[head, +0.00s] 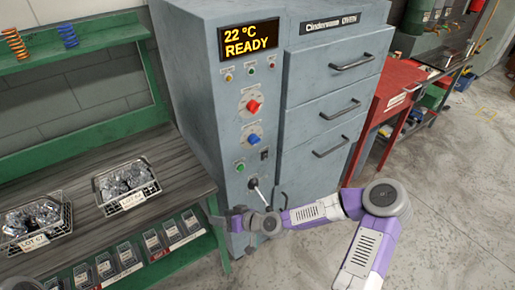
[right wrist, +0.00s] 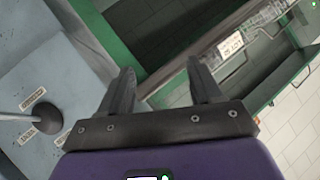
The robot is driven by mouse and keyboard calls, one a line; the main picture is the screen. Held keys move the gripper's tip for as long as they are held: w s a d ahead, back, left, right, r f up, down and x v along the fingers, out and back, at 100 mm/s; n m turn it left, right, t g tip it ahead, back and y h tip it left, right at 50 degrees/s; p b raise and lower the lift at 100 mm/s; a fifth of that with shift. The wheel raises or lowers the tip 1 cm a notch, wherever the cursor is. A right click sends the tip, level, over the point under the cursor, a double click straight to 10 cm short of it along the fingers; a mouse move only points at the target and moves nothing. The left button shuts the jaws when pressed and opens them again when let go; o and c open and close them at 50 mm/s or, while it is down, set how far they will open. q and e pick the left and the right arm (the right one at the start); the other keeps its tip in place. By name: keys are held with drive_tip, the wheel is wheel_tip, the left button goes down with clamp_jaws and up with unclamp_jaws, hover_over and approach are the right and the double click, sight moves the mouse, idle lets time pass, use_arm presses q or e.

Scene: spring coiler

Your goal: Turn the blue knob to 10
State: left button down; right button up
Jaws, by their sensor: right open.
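The blue knob (head: 253,139) is on the front panel of the grey oven cabinet (head: 190,70), below a red knob (head: 253,106). The marks around it are too small to read. The display (head: 250,37) reads "22 °C READY". My right gripper (head: 224,220) is low in front of the cabinet's left edge, below the blue knob and apart from it. In the right wrist view its two fingers (right wrist: 162,82) are spread with nothing between them. The blue knob does not show in that view. My left gripper is not visible.
A lever (head: 259,192) sticks out of the panel close to my right gripper; it also shows in the right wrist view (right wrist: 35,110). A green bench with wire baskets (head: 126,186) stands left. Drawers with handles (head: 335,146) are right of the panel. Open floor lies right.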

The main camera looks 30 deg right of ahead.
drive_tip(key=w+d+r+n+t+h+b, duration=0.1)
drive_tip(key=w+d+r+t+h, duration=0.2)
drive_tip(key=d+r, duration=0.55)
drive_tip(key=n+t+h+b, duration=0.2)
drive_tip(key=n+t, duration=0.1)
drive_tip(key=t, duration=0.1)
approach(257, 142)
drive_tip(key=w, duration=0.3)
drive_tip(key=shift+y, duration=0.3)
drive_tip(key=w, duration=0.1)
drive_tip(key=w+b, duration=0.1)
drive_tip(key=w, duration=0.2)
drive_tip(key=shift+w+a+f+b, duration=0.2)
drive_tip(key=shift+w+a+b, duration=0.2)
drive_tip(key=shift+w+a, duration=0.1)
drive_tip(key=shift+w, duration=0.8)
drive_tip(key=shift+c, duration=0.3)
drive_tip(key=shift+m, duration=0.3)
drive_tip(key=c, duration=1)
